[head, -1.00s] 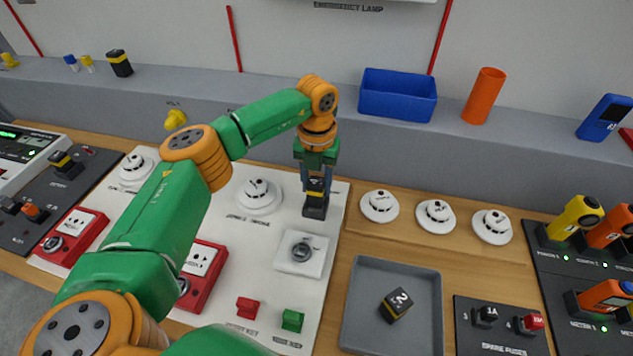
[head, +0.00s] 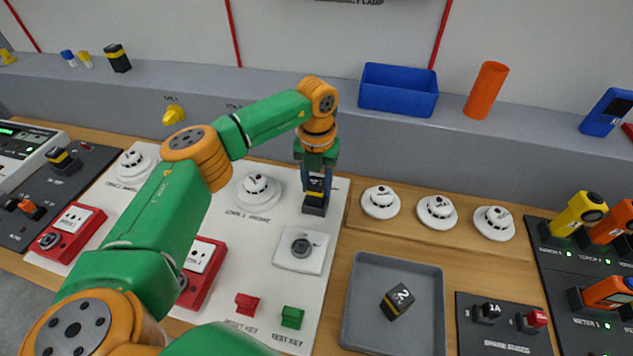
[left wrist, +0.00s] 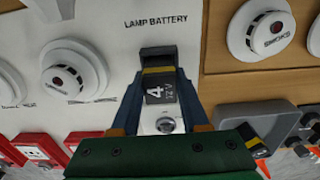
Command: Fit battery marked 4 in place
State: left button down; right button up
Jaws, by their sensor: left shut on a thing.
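The battery marked 4 (head: 316,187) is dark with a yellow band. It stands upright at the black lamp battery holder (head: 314,207) on the white panel. My left gripper (head: 316,178) is shut on it from above. In the left wrist view the battery (left wrist: 158,92) shows its white 4 between the two blue fingers of my left gripper (left wrist: 160,100), and the dark holder (left wrist: 157,53) is directly at its far end. The battery's lower end is hidden, so I cannot tell how deep it sits. My right gripper is out of view.
A battery marked 2 (head: 397,302) lies in the grey tray (head: 362,335). Smoke detectors (head: 257,188) and a key switch (head: 301,250) are near the holder. A blue bin (head: 399,92) and an orange cup (head: 486,91) stand on the ledge behind.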

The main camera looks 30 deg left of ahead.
pick_arm(q)
jog(key=shift+f+b, duration=0.45)
jog(key=shift+f, duration=0.3)
dwell(0.3)
grip_release()
jog(key=shift+r, duration=0.15)
notch_tip(320, 180, up, 7)
jog(key=p, duration=0.6)
dwell(0.3)
dwell(0.3)
